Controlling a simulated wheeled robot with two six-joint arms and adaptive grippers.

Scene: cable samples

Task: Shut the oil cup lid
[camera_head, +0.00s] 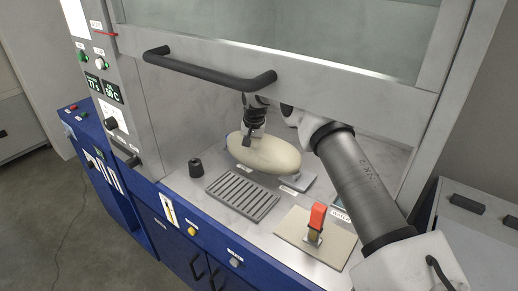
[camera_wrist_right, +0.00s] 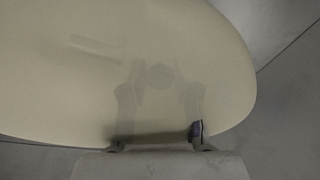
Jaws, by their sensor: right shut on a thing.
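A large cream oval lid (camera_head: 270,156) lies at the back middle of the work surface inside the cabinet, and I take it as the oil cup lid. It also fills most of the right wrist view (camera_wrist_right: 150,60). My right gripper (camera_head: 251,139) comes down from above at the lid's left part and is shut on it. In the right wrist view, the fingers (camera_wrist_right: 160,140) are at the lid's lower edge. The grip itself is partly hidden. A grey base (camera_head: 303,182) shows under the lid's right end; the cup's opening is hidden. My left gripper is out of view.
A slotted grey plate (camera_head: 243,197) lies in front of the lid, with a black knob-like piece (camera_head: 196,168) at its left. A red-handled clamp (camera_head: 316,218) stands on a beige board (camera_head: 335,245) at the right. The raised sash handle (camera_head: 210,66) hangs above.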

